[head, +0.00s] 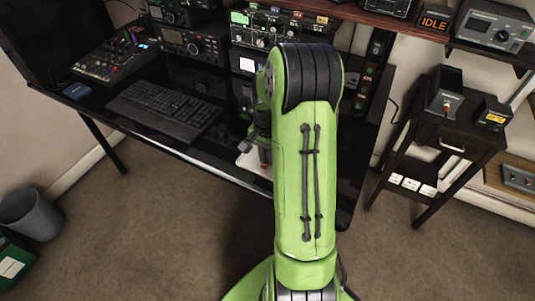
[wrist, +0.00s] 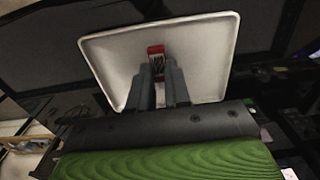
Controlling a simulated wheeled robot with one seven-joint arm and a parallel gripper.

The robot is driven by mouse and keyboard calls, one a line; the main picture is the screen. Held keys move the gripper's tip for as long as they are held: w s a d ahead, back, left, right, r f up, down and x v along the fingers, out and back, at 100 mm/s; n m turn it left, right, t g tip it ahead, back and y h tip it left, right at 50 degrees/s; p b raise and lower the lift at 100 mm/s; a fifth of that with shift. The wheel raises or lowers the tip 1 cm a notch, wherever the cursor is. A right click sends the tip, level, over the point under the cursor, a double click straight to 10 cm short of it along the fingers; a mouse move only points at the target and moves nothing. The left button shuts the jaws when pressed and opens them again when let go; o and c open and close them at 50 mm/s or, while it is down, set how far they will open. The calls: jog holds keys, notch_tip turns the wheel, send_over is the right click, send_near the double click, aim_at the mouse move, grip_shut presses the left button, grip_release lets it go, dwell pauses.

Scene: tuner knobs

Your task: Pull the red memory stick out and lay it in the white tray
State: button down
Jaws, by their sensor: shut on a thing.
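The red memory stick (wrist: 156,51) is between the fingertips of my gripper (wrist: 160,72) in the wrist view, and the jaws are shut on it. The white tray (wrist: 105,60) lies behind the stick and the fingers in that view. I cannot tell whether the stick touches the tray. In the head view a small part of the white tray (head: 247,162) shows on the desk, left of my green arm. My gripper (head: 264,155) shows there only partly, over the tray, with the arm hiding most of that area.
A black keyboard (head: 166,107) and a mixer panel (head: 110,56) are on the desk to the left. Stacked radio units (head: 280,25) stand at the back. A small side table (head: 445,130) with devices is at the right. A grey bin (head: 30,212) stands on the floor.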

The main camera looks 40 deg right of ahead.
jog(key=shift+f+b, duration=0.4)
jog(key=shift+f, duration=0.1)
jog(key=c, duration=1.2)
grip_release()
jog(key=shift+r, duration=0.1)
jog(key=shift+r+p, duration=1.35)
jog(key=shift+r, duration=0.1)
jog(key=o, duration=0.5)
jog(key=shift+o, duration=0.2)
